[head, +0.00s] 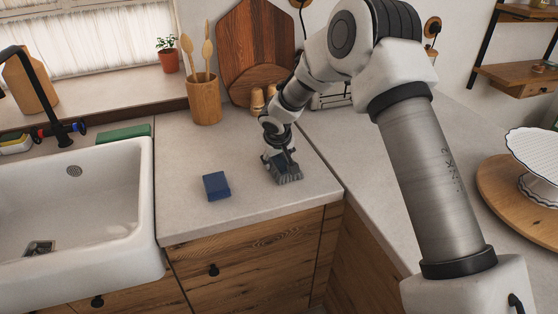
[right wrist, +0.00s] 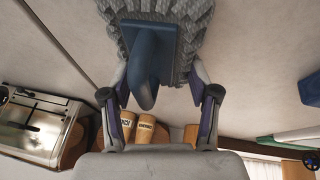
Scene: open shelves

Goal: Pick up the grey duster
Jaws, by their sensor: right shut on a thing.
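The grey duster (head: 286,174) is on the worktop near its front corner, right of a blue block. In the right wrist view its shaggy grey head (right wrist: 193,20) and blue handle (right wrist: 146,68) show between the fingers. My right gripper (head: 280,158) reaches down over the duster from above and is shut on it. In the right wrist view the fingers (right wrist: 160,100) stand on both sides of the handle. Whether the duster touches the worktop is hard to tell. My left gripper is not in view.
A blue block (head: 216,186) lies left of the duster. A white sink (head: 75,200) is at the left. A utensil pot (head: 204,100) and wooden boards (head: 256,50) stand behind. A toaster (right wrist: 40,125) is near my gripper. A cake stand (head: 535,160) stands at the right.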

